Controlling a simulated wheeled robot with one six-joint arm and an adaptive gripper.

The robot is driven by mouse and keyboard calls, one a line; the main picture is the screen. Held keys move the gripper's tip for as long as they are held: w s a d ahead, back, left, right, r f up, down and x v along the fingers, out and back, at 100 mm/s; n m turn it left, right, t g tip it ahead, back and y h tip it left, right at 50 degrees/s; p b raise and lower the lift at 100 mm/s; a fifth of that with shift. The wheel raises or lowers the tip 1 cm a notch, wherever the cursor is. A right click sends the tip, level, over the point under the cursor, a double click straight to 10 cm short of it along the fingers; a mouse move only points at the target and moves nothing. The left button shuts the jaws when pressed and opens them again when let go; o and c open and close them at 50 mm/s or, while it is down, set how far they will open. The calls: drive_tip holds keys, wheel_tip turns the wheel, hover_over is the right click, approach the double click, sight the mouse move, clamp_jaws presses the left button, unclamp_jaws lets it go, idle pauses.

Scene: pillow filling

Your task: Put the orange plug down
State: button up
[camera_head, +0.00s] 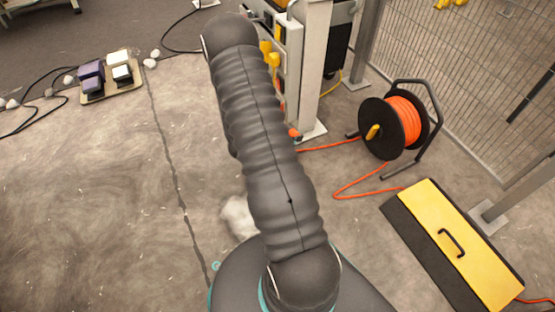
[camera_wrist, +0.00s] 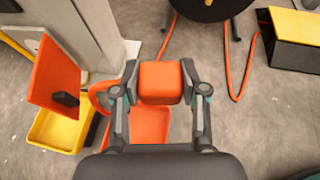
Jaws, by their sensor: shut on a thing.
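The orange plug (camera_wrist: 160,83) shows in the wrist view as a block between the two fingers of my gripper (camera_wrist: 161,80). My gripper is shut on it, with a finger against its left and right sides. An orange cable curves at the left finger; I cannot tell whether it joins the plug. Below the plug in the picture is another orange surface (camera_wrist: 150,125), partly hidden by my gripper. In the head view my arm hides the gripper, and I cannot make out the plug for certain.
An orange panel with a dark handle (camera_wrist: 53,78) and a yellow tray (camera_wrist: 60,128) are at left in the wrist view, beside a pale post (camera_wrist: 100,30). A cable reel (camera_head: 400,122) and a yellow-topped toolbox (camera_head: 462,240) stand at right.

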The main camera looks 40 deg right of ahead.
drive_tip(key=s+d+f+m+g, duration=0.2)
drive_tip(key=s+f+g, duration=0.1)
drive_tip(key=s, duration=0.2)
drive_tip(key=w+a+f, duration=0.1)
drive_tip(key=w+f, duration=0.1)
drive_tip(key=w, duration=0.1)
drive_tip(key=w+a+f+b, duration=0.1)
drive_tip(key=w+a+f, duration=0.1)
drive_tip(key=w, duration=0.2)
drive_tip(key=w+a+f, duration=0.1)
drive_tip(key=w+f, duration=0.2)
drive_tip(key=shift+w+a+b, duration=0.15)
drive_tip(key=shift+a+b, duration=0.1)
drive_tip(key=shift+b, duration=0.15)
drive_tip(key=shift+f+b, duration=0.4)
drive_tip(key=shift+f, duration=1.55)
drive_tip(key=shift+f, duration=0.6)
drive_tip(key=o, duration=1.3)
drive_tip(key=shift+r, duration=0.15)
